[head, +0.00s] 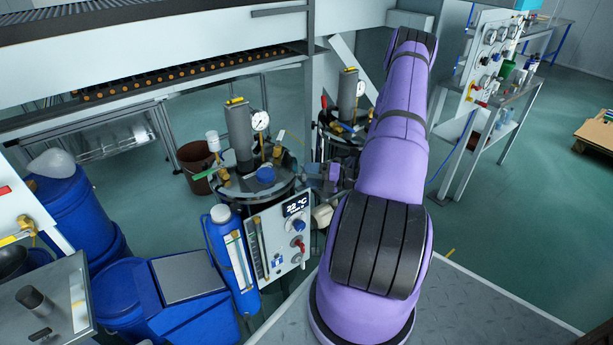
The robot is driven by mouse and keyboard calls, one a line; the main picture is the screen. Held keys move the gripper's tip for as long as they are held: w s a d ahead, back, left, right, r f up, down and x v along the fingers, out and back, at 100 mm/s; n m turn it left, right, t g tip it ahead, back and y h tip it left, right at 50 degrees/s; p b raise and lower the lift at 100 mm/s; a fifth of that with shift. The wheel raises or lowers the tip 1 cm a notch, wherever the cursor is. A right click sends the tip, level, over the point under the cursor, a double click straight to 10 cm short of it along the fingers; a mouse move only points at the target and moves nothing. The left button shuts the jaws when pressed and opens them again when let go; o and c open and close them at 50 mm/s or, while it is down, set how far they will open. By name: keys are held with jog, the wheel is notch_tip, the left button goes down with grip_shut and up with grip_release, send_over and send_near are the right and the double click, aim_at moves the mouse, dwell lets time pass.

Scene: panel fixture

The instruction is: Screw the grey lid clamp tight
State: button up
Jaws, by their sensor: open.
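A round metal vessel (228,187) with a lid stands at the centre. Its lid carries a grey cylinder (239,128), a dial gauge (260,121), a blue cap (265,174) and several brass fittings. The grey lid clamp cannot be told apart for certain among the small parts at the lid's right rim. My purple arm rises from the lower right and hides part of the scene. My gripper (313,172) appears small and dark at the right edge of the lid. It is open; its fingertips are hard to make out, and I cannot tell whether they touch anything.
A control panel (280,248) with a display and knobs stands in front of the vessel, beside a blue cylinder (229,255). A second vessel (343,128) is behind. Blue drums (75,210) stand left, and a instrument rack (490,95) right.

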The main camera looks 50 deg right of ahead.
jog(key=v, duration=0.9)
jog(key=shift+s, duration=0.2)
